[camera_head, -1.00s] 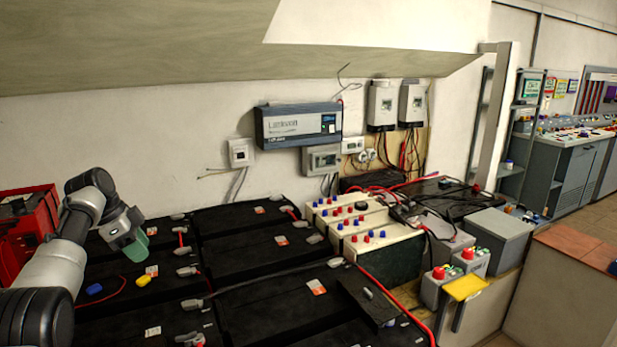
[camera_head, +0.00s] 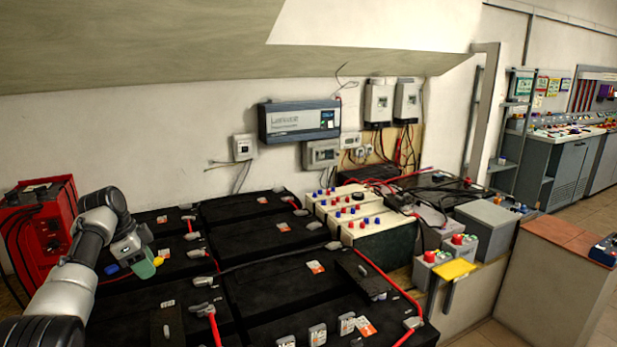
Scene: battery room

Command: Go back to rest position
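My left arm (camera_head: 85,245) comes in from the lower left over the black batteries. My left gripper (camera_head: 144,266) points down over the battery tops, with a green part at its tip. I cannot tell whether its fingers are open or shut, or whether the green part is a finger or a held thing. My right gripper is out of view.
Black batteries (camera_head: 248,236) with cables fill the space ahead. A red unit (camera_head: 43,225) stands at the left. White boxes with red and blue terminals (camera_head: 380,232), a grey box (camera_head: 487,228) and a brown-topped counter (camera_head: 560,237) stand to the right. Open floor shows at far right.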

